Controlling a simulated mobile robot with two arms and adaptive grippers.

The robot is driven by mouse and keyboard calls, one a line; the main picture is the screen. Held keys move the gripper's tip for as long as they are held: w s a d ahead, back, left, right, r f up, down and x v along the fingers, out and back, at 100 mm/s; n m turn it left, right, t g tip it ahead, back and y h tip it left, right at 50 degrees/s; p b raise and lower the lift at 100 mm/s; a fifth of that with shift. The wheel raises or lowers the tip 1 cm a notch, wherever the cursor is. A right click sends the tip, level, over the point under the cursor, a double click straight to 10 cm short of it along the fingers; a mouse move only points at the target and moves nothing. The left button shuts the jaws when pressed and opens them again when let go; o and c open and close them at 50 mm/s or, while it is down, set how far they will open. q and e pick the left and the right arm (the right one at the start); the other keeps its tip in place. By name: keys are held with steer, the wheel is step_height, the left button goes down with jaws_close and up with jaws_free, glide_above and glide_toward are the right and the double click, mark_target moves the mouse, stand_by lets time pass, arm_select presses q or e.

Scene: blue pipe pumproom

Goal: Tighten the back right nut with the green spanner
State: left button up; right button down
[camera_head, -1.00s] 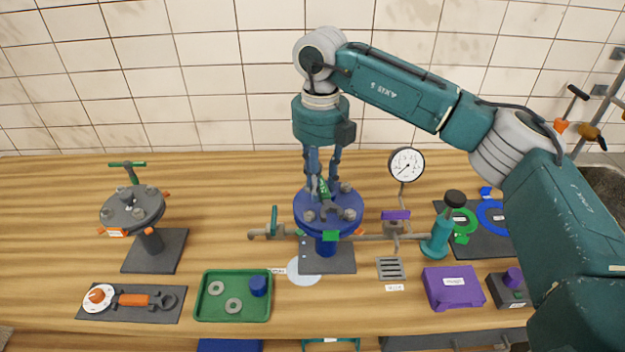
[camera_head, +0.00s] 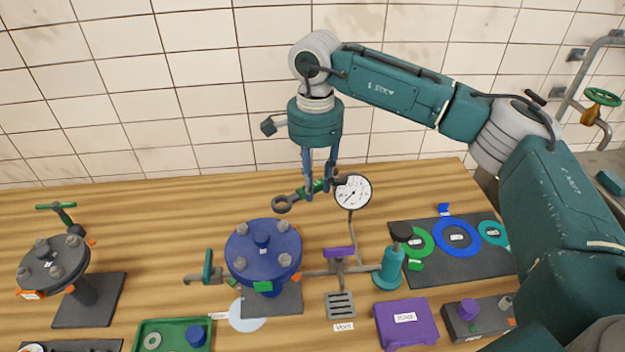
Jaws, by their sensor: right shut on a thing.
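The blue round flange (camera_head: 262,252) stands on a grey base at the centre of the bench, with several grey nuts around its top and a blue cap in the middle. The back right nut (camera_head: 283,227) sits in its place on the flange. My right gripper (camera_head: 318,189) points down and is shut on the green spanner (camera_head: 291,199). The spanner lies roughly level in the air, behind and to the right of the flange, apart from the nuts. Its ring end points left; its other end is near the gauge. My left gripper is not in view.
A pressure gauge (camera_head: 352,192) stands close to the right of the spanner. A teal bottle-shaped jack (camera_head: 389,268), purple box (camera_head: 405,324) and dark mat with coloured rings (camera_head: 448,264) are on the right. A second grey flange (camera_head: 54,262) and green tray (camera_head: 150,325) are on the left.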

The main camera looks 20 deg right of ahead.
steer(key=shift+s+a+f+b, duration=0.1)
steer(key=shift+f+b, duration=0.15)
steer(key=shift+f, duration=0.15)
steer(key=shift+s+a+f+b, duration=0.1)
steer(key=shift+f+b, duration=0.1)
steer(key=shift+f, duration=0.15)
steer(key=shift+w+f+b, duration=0.1)
steer(key=shift+f+b, duration=0.5)
steer(key=shift+f, duration=0.75)
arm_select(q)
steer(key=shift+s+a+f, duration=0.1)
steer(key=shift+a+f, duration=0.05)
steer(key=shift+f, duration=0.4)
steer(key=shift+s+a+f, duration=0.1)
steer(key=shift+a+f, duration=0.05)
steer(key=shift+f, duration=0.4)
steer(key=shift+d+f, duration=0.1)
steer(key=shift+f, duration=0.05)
arm_select(e)
steer(key=shift+f, duration=0.2)
arm_select(q)
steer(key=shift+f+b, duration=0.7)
steer(key=shift+b, duration=0.15)
arm_select(e)
steer(key=shift+f, duration=0.85)
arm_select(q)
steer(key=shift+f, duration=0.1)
arm_select(e)
steer(key=shift+d, duration=0.1)
